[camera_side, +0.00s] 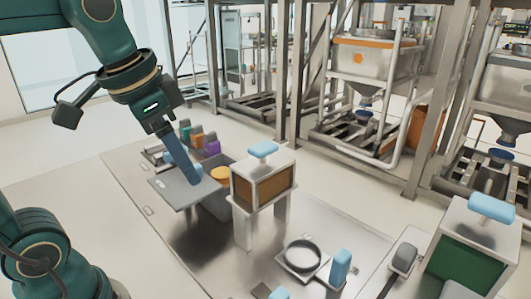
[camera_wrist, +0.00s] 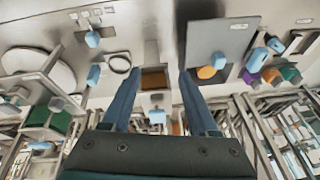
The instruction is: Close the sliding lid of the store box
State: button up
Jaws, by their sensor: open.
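The store box (camera_side: 214,208) is a grey bin left of the white bin stand in the side view. Its flat grey lid (camera_side: 180,190) is slid to the left, leaving part of the box open. An orange disc (camera_side: 220,174) shows in the opening. The lid also shows in the wrist view (camera_wrist: 222,42), with the orange disc (camera_wrist: 207,72) below it. My gripper (camera_wrist: 160,72) is open and empty, its blue fingers wide apart. One finger is close to the lid's edge; I cannot tell whether it touches. In the side view the fingers overlap.
A white stand (camera_side: 243,230) with a brown-fronted bin and light blue handle stands right of the box. Small green, orange and purple containers (camera_side: 198,137) sit behind. A round dish (camera_side: 302,257) lies at the front. A green-fronted bin (camera_side: 465,265) is at right.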

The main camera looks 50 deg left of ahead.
jog(key=w+a+g, duration=0.2)
jog(key=w+a, duration=0.5)
jog(key=n+g, duration=0.2)
send_near(183, 178)
jog(key=shift+w+d+f, duration=0.3)
jog(key=shift+w+d, duration=0.05)
jog(key=shift+w, duration=0.25)
jog(key=shift+w+d+f, duration=0.35)
jog(key=shift+w, duration=0.2)
jog(key=shift+f, duration=2.45)
grip_shut()
